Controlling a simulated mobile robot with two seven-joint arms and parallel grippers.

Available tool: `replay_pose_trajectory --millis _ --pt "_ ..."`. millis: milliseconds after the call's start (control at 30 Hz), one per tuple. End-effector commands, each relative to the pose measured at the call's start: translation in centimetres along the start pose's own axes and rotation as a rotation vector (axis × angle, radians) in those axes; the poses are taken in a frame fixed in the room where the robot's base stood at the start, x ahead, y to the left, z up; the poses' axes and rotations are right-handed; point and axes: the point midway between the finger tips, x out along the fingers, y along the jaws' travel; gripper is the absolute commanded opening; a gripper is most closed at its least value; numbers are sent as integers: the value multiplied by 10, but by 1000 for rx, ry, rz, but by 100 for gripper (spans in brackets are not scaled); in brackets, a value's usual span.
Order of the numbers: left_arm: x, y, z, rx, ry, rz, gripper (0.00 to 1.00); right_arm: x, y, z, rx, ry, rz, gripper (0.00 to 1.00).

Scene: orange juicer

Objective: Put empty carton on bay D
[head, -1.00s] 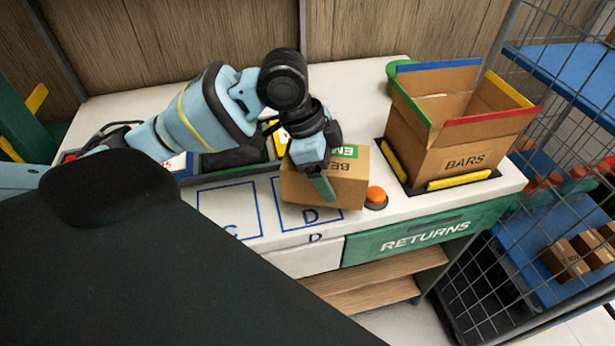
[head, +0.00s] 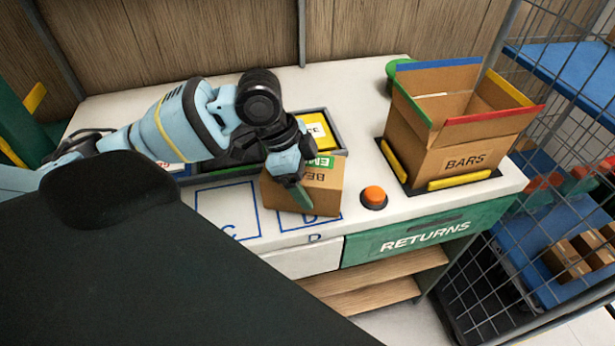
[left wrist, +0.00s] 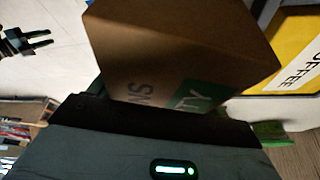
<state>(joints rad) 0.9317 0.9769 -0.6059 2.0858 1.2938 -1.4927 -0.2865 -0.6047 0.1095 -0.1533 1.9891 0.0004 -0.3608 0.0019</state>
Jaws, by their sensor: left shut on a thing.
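The carton (head: 318,190) is a brown box with a green label partly reading "EM" and printed letters beginning "BE". My left gripper (head: 298,188) is shut on it from above and holds it over bay D (head: 290,226), a blue-outlined square on the white counter. The carton hides most of the bay; I cannot tell whether it touches the counter. In the left wrist view the carton (left wrist: 180,50) fills the upper middle, with "TY" on its green label. What looks like my right gripper (left wrist: 42,40) shows there at the left edge, empty, its fingers apart.
Bay C (head: 228,208) is bare, left of bay D. An orange button (head: 374,196) is close right of the carton. An open BARS box (head: 455,145) stands further right, beside a wire cage (head: 500,235). A tray with a yellow COFFEE pack (head: 318,130) lies behind the carton.

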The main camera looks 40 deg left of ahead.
Motion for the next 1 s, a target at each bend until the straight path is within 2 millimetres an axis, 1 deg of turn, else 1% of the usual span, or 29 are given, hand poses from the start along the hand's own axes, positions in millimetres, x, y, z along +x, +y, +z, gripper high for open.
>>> replay_pose_trajectory --millis 167,200,333,367,633,733,867,1000 --pt "1 0 1 0 0 0 54 0 0 -1 -1 2 0 41" --pt "2 0 1 0 0 0 80 0 0 -1 -1 2 0 41" --pt "2 0 1 0 0 0 97 0 0 -1 -1 2 0 41" --pt "2 0 1 0 0 0 99 0 0 -1 -1 2 0 41" --pt "1 0 0 0 0 0 99 0 1 -1 -3 2 0 41" --pt "-4 0 -1 0 1 -1 99 -1 1 -2 -4 3 0 41" --pt "-22 -1 -1 1 1 -4 99 -2 1 -6 -6 11 1 41" --pt "-51 -1 -1 0 1 -6 99 -4 2 -13 -8 22 2 41"
